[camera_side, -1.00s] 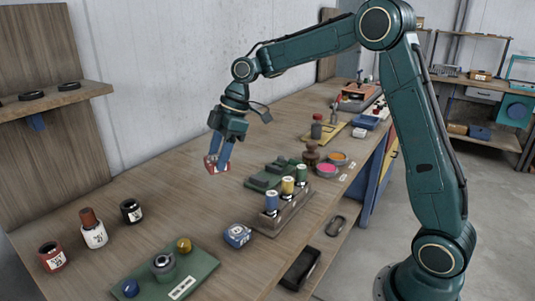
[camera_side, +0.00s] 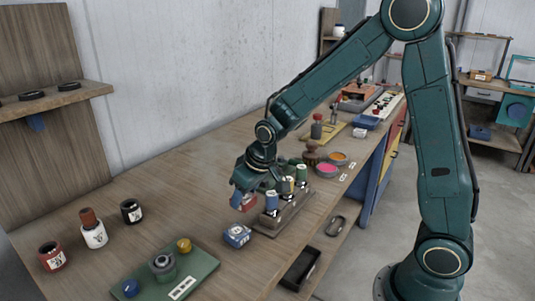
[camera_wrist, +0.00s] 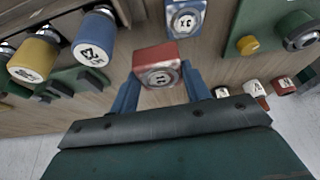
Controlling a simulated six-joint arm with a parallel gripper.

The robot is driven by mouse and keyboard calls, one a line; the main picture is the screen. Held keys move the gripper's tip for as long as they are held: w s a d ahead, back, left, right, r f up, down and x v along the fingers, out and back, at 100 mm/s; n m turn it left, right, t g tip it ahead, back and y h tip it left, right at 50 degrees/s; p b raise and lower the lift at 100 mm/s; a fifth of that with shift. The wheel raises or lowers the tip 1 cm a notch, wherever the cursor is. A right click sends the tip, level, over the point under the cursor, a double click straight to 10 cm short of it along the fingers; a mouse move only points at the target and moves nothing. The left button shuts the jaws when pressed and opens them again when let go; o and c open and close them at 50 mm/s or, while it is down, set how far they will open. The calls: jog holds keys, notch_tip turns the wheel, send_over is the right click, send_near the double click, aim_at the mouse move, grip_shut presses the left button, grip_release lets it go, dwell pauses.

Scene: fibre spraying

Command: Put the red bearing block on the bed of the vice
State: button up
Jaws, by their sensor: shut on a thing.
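The red bearing block (camera_side: 249,203) is between the fingers of my gripper (camera_side: 243,197), which is shut on it. In the wrist view the block (camera_wrist: 158,66) has a pale face with a dark ring, and the blue fingers of my gripper (camera_wrist: 160,88) stand on either side of it. The block is held above the bench, left of the bottle rack in the side view. The green vice (camera_side: 294,162) is mostly hidden behind my arm and the bottles in the side view. Green parts that look like the vice (camera_wrist: 65,87) show at the left of the wrist view.
A rack (camera_side: 285,218) with blue, yellow and green bottles stands close to my gripper's right. A blue block (camera_side: 237,235) sits just below it in the picture. A green board (camera_side: 190,275) with knobs and several jars (camera_side: 94,234) lie left. Bench between them is clear.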

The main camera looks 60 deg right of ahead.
jog(key=shift+w+a+r, duration=0.1)
jog(key=shift+w+a, duration=0.1)
jog(key=shift+w, duration=0.1)
jog(key=w+a+r+n+y, duration=0.3)
jog(key=w+r+n, duration=0.3)
jog(key=n, duration=0.2)
jog(key=s+d+r+n+g+y, duration=0.1)
jog(key=d+r+n+g, duration=0.3)
jog(key=d+n, duration=0.5)
jog(key=shift+s+d+r+n+g+y, duration=0.3)
jog(key=shift+s+r+n+g, duration=0.1)
jog(key=shift+r+n, duration=0.6)
jog(key=shift+r, duration=0.15)
jog(key=shift+w+f, duration=0.1)
jog(key=shift+f, duration=9.75)
